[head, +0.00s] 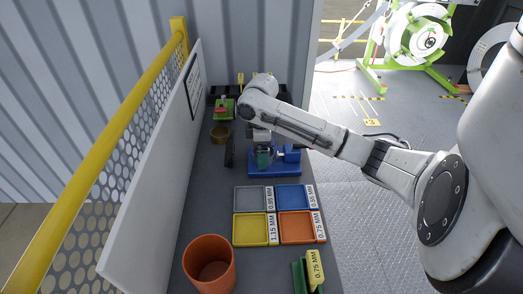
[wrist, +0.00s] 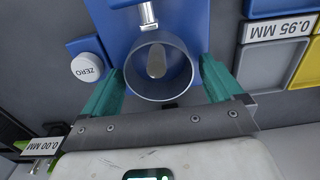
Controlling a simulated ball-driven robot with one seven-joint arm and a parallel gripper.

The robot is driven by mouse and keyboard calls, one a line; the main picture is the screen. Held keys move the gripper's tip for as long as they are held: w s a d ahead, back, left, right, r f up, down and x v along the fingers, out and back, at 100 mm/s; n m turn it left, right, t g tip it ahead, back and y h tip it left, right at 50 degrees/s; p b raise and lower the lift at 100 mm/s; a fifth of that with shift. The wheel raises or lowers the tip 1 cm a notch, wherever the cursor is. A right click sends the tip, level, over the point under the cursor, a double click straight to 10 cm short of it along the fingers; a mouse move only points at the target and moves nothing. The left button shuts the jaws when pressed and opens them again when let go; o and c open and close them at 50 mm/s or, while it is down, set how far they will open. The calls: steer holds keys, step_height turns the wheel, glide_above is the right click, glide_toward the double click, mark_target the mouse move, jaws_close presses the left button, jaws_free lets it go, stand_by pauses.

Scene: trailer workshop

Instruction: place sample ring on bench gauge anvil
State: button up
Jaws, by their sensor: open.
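The blue bench gauge (head: 287,170) stands on the bench below my gripper (head: 264,157). In the wrist view, the gauge body (wrist: 195,18) is at the top with its metal spindle (wrist: 148,16). The grey sample ring (wrist: 160,97) lies between my teal fingers, its opening facing the camera. The rounded anvil tip (wrist: 157,62) shows inside the ring, so the ring is around it. My gripper (wrist: 160,72) is open; a gap shows at the ring's right, and the left finger is very close to it. Whether the ring rests fully on the anvil is hidden.
Grey (head: 250,199), blue (head: 290,196), yellow (head: 250,230) and orange (head: 296,228) labelled trays lie in front of the gauge. An orange pot (head: 209,279) stands near the front. A white panel (head: 160,165) borders the bench's left side.

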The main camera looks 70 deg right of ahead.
step_height(320, 180, up, 12)
steer(key=shift+r, duration=0.15)
stand_by(0.5)
